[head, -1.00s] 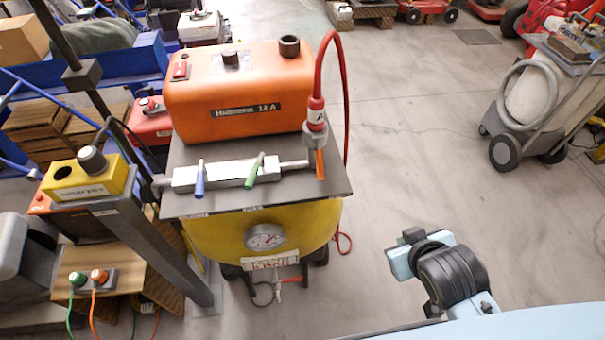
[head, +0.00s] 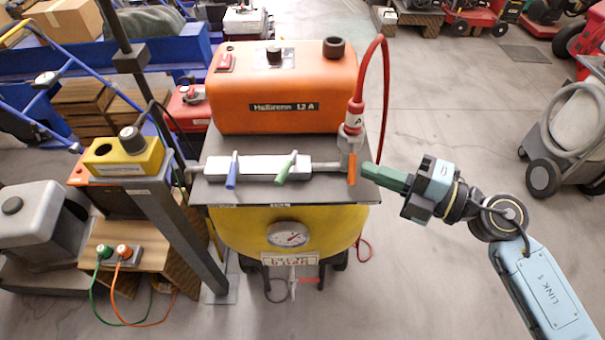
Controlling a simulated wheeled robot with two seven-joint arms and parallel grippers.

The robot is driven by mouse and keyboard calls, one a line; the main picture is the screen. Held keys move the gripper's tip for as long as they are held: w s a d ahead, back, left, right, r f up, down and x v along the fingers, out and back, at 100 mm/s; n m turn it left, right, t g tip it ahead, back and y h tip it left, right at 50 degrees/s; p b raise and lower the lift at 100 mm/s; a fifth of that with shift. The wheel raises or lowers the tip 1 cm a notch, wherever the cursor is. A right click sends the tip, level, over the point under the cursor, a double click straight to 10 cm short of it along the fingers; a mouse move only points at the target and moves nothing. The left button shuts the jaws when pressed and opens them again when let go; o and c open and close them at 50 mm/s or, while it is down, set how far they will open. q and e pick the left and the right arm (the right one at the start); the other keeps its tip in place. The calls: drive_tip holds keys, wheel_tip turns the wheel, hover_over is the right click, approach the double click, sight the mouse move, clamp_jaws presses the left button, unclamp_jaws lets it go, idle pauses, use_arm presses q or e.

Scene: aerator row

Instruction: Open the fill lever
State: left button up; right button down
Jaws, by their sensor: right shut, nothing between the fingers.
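A silver manifold bar (head: 262,168) lies on the dark top plate of a yellow tank. It carries a blue lever (head: 232,170) and a green lever (head: 286,167). An orange lever (head: 352,168) hangs at the bar's right end, under the red hose fitting. No readable mark shows which lever is the fill lever. My right gripper (head: 369,170) has green fingers shut and empty, pointing left. Its tips are just right of the orange lever; I cannot tell whether they touch it. My left gripper is not in view.
An orange machine (head: 282,95) stands behind the bar, with a red hose (head: 384,80) looping down on its right. A dark post and a yellow control box (head: 123,156) stand left. A gauge (head: 288,235) is on the tank front.

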wheel_tip(320, 180, down, 2)
drive_tip(key=f+n+g+h, duration=0.1)
drive_tip(key=n+g, duration=0.1)
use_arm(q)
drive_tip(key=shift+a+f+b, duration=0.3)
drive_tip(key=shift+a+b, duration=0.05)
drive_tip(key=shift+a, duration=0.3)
use_arm(e)
approach(287, 168)
drive_tip(key=x, duration=0.6)
drive_tip(key=shift+s+a+f, duration=0.3)
drive_tip(key=shift+a, duration=0.1)
